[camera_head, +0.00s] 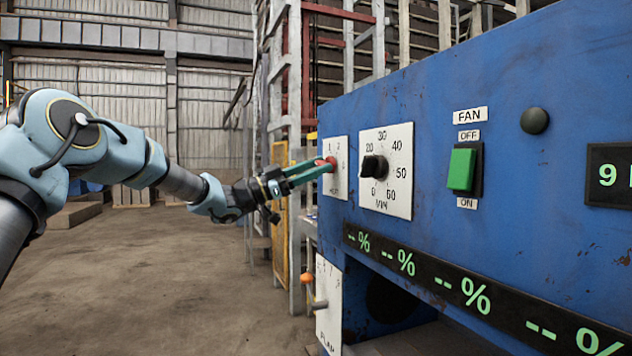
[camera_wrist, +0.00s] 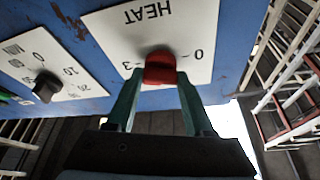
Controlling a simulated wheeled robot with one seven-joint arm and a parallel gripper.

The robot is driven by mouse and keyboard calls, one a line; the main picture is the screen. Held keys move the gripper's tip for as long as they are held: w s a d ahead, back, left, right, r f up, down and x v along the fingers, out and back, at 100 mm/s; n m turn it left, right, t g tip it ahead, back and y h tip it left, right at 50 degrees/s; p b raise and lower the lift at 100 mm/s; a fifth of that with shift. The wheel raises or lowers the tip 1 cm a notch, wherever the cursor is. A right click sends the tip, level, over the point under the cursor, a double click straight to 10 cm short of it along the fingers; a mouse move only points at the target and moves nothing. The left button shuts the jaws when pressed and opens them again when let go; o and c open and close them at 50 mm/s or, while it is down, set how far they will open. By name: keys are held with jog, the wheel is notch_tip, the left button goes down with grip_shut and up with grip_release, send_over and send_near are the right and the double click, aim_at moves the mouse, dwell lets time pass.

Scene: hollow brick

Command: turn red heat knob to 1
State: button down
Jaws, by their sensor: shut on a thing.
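The red heat knob (camera_head: 333,163) sits on a white plate (camera_head: 340,192) at the left end of the blue panel. In the wrist view the knob (camera_wrist: 160,68) is at the centre, below the upside-down word HEAT on its plate (camera_wrist: 190,22). My gripper (camera_head: 328,166) reaches the knob from the left, with its green fingers shut on it. In the wrist view my gripper (camera_wrist: 158,76) has one finger on each side of the knob. The marks 0 and 3 show beside it; 1 and 2 show in the head view. I cannot tell which mark the knob points to.
A black minute timer knob (camera_head: 374,167) is just right of the heat plate. A green fan switch (camera_head: 462,169) is further right. An orange-tipped lever (camera_head: 307,279) sticks out below. Open floor (camera_head: 170,280) lies left of the panel.

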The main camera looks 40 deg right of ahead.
jog(key=m+g+y+b, duration=0.1)
jog(key=m, duration=0.2)
jog(key=m+y+b, duration=0.1)
jog(key=m, duration=0.2)
jog(key=m+g+y+b, duration=0.1)
jog(key=m+y+b, duration=0.1)
jog(key=m, duration=0.2)
jog(key=shift+w+g, duration=0.1)
jog(key=shift+g, duration=0.2)
jog(key=shift+r+m, duration=0.1)
jog(key=shift+m, duration=0.3)
jog(key=shift+c, duration=1.4)
grip_release()
jog(key=shift+w, duration=0.1)
jog(key=b+v, duration=0.3)
jog(key=v, duration=0.7)
jog(key=shift+w+a, duration=0.25)
